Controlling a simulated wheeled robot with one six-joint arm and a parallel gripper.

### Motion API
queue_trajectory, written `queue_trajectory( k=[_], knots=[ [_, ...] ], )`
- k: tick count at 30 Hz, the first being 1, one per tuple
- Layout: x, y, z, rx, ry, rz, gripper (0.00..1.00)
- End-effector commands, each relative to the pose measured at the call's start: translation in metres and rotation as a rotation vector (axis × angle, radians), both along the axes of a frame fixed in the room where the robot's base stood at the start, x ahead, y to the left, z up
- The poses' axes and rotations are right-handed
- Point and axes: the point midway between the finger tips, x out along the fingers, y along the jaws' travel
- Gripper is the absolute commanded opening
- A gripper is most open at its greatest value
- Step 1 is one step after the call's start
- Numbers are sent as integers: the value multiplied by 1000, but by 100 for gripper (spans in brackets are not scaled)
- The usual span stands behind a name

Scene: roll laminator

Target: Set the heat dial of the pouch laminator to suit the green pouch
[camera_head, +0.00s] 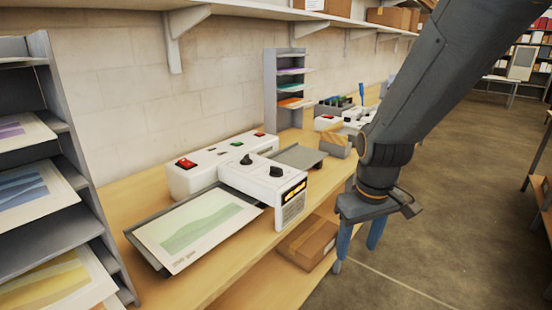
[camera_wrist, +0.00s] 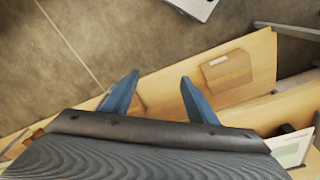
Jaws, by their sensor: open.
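The white pouch laminator (camera_head: 210,176) stands on the wooden bench against the wall. It has two black dials on top, a rear dial (camera_head: 247,160) and a front dial (camera_head: 276,171); which is the heat dial and the dial markings are too small to tell. A dark panel with yellow marks (camera_head: 293,193) is on its front end. The green pouch (camera_head: 198,231) lies on the grey feed tray (camera_head: 150,256) at its left; part of it shows in the wrist view (camera_wrist: 289,149). My gripper (camera_head: 356,256) is open and empty, right of the laminator, beyond the bench edge, fingers down.
A red switch (camera_head: 186,163) sits on the laminator's left end. A grey rack (camera_head: 72,150) with several prints stands at the left. A cardboard box (camera_head: 310,242) lies on the lower shelf, also in the wrist view (camera_wrist: 227,70). The floor (camera_head: 450,220) at right is clear.

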Motion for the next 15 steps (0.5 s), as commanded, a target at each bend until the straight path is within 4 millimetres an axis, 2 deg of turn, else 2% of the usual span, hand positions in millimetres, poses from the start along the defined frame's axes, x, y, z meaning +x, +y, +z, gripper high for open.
queue_trajectory(
  k=[1,6,12,15],
  knots=[
    [26,9,10,-10,2,117,53],
    [106,42,46,-51,24,601,53],
    [184,92,87,-88,44,1179,53],
    [215,120,106,-101,53,1462,53]
  ],
)
